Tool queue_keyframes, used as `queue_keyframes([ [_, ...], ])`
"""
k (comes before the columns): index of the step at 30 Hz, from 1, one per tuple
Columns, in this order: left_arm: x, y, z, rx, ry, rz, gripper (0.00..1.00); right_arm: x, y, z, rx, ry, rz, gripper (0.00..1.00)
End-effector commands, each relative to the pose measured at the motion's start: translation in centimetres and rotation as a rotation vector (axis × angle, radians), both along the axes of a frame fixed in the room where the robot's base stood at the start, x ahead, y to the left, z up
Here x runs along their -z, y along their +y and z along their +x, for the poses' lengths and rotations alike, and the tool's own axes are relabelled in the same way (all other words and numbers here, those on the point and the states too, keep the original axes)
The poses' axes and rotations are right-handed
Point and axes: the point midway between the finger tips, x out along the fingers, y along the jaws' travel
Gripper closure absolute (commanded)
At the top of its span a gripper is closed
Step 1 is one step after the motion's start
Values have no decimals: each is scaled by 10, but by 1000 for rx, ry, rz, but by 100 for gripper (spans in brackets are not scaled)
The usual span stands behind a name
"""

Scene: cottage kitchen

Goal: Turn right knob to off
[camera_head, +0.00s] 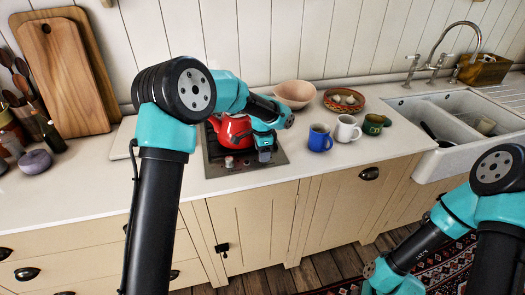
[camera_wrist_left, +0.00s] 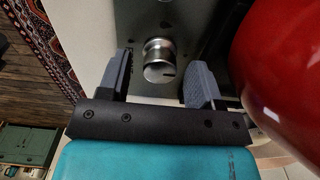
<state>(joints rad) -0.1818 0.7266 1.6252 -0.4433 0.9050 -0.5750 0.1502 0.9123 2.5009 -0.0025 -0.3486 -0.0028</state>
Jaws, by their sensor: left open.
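The small dark hob (camera_head: 213,168) is set into the counter, with a red kettle (camera_head: 232,131) on it. One silver knob (camera_head: 229,161) shows at its front left. The right knob is hidden behind my left gripper (camera_head: 266,152) in the head view. In the left wrist view a silver knob (camera_wrist_left: 159,58) with a dark mark at its lower right sits on the hob's panel. My left gripper (camera_wrist_left: 160,72) is open, its grey fingers on either side of this knob, and no contact shows. My right arm is at the lower right; its gripper is out of view.
The kettle's red body (camera_wrist_left: 285,65) is close beside the right finger in the wrist view. A blue mug (camera_head: 319,139), a white mug (camera_head: 346,129) and a green mug (camera_head: 374,124) stand right of the hob. A pink bowl (camera_head: 295,94) is behind.

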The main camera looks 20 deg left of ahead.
Motion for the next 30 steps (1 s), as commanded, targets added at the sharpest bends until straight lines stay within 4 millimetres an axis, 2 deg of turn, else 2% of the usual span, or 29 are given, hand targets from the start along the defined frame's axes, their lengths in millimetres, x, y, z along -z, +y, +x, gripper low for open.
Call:
queue_keyframes([
  [5,-4,0,0,0,-1,0,41,0,0,0,0,0,0,57],
  [11,-27,0,0,-1,-4,0,41,0,0,0,0,0,0,57],
  [30,-147,-1,0,0,-3,-2,41,0,0,0,0,0,0,57],
])
